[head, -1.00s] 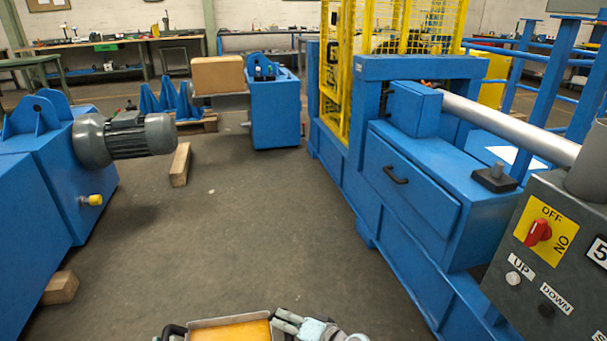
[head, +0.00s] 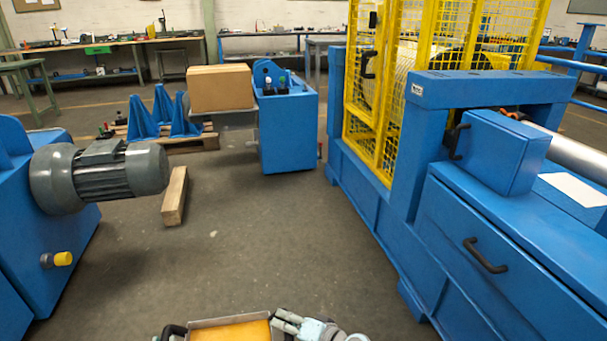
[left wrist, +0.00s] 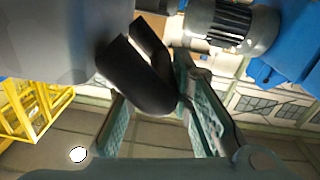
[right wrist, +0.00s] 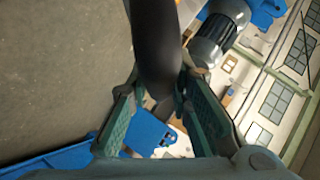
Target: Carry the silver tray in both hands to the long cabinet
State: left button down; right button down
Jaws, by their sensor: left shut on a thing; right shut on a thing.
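The silver tray (head: 230,318), with an orange-yellow inside, shows at the bottom edge of the head view; its near part is cut off. My right gripper (head: 287,322) is at the tray's right side. In the right wrist view my right gripper (right wrist: 157,80) is shut on a thick black handle (right wrist: 155,45). In the left wrist view my left gripper (left wrist: 152,85) is shut on the other black handle (left wrist: 135,75), beside the tray's grey body (left wrist: 50,40). A long blue cabinet-like unit (head: 440,240) with a black-handled drawer stands at right; I cannot tell if it is the long cabinet.
A grey motor (head: 105,175) on a blue machine juts out at left. A wooden beam (head: 174,196) lies on the floor ahead. A blue stand (head: 287,135) and a cardboard box (head: 220,88) are farther back. Yellow mesh guarding (head: 385,110) rises at right. The middle floor is clear.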

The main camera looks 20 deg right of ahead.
aim_at(564, 242)
jog(key=i, duration=1.05)
jog(key=z, duration=2.9)
